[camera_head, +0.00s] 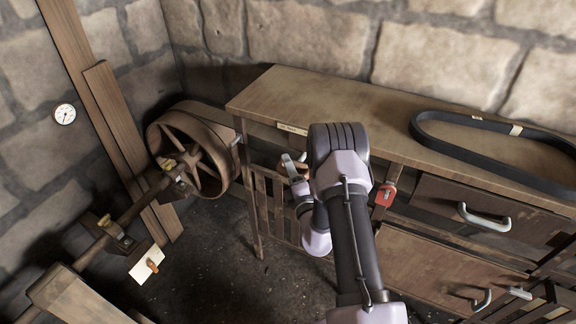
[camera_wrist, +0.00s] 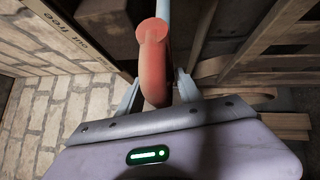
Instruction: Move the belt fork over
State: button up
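The red-orange handle (camera_wrist: 154,60) of the belt fork stands between the two fingers of my gripper (camera_wrist: 158,93) in the wrist view. A pale rod runs up behind its rounded end. The fingers are apart, one on each side of the handle, and do not look closed on it. In the head view my gripper (camera_head: 294,170) is in front of the bench's left part, below a small label on the edge. The handle is mostly hidden there by my arm. The wrist view shows a beam lettered "out free" (camera_wrist: 72,32).
A wooden bench (camera_head: 330,95) carries a loose black belt (camera_head: 480,153) on its right. A spoked wheel (camera_head: 190,155) on a shaft stands to the left. A red padlock-like piece (camera_head: 385,194) hangs on the bench front. Drawer handles (camera_head: 484,218) stick out at right.

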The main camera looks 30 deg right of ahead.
jog(key=shift+w, duration=0.1)
grip_shut()
